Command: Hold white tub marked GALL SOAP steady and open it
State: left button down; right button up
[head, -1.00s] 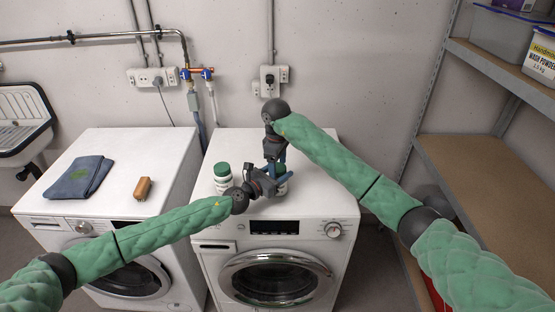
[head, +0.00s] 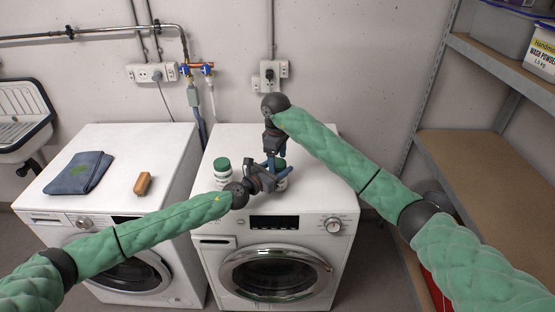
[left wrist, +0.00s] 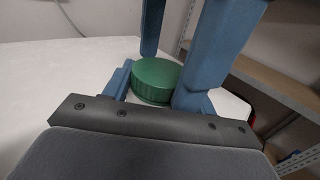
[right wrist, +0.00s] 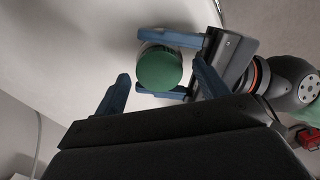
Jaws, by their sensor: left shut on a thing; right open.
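A white tub with a green lid (head: 281,178) stands on the right washing machine, its label mostly hidden by my grippers. Its green lid shows in the left wrist view (left wrist: 155,80) and the right wrist view (right wrist: 159,70). My left gripper (head: 276,182) is shut on this tub from the side, its fingers below the lid. My right gripper (head: 273,160) is open and points down over the tub, its blue fingers apart on either side of the lid, not closed on it. A second white tub with a green lid (head: 222,173) stands to the left; its label is too small to read.
The right washing machine (head: 325,190) has free top space right of the tub. On the left machine (head: 115,195) lie a folded blue cloth (head: 78,174) and a brown brush (head: 143,183). Shelves (head: 470,170) stand at right; wall pipes and sockets are behind.

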pick_arm(q)
jog(key=shift+s+f, duration=0.1)
jog(key=shift+f, duration=0.35)
pick_arm(e)
jog(key=shift+r, duration=2)
pick_arm(q)
jog(key=c, duration=0.7)
grip_release()
jog(key=shift+o, duration=1.2)
pick_arm(e)
jog(key=shift+w+f, duration=0.1)
pick_arm(q)
jog(key=shift+w, duration=0.2)
pick_arm(e)
jog(key=shift+w+a, duration=0.1)
pick_arm(q)
jog(key=shift+r, duration=0.1)
jog(key=shift+r, duration=0.1)
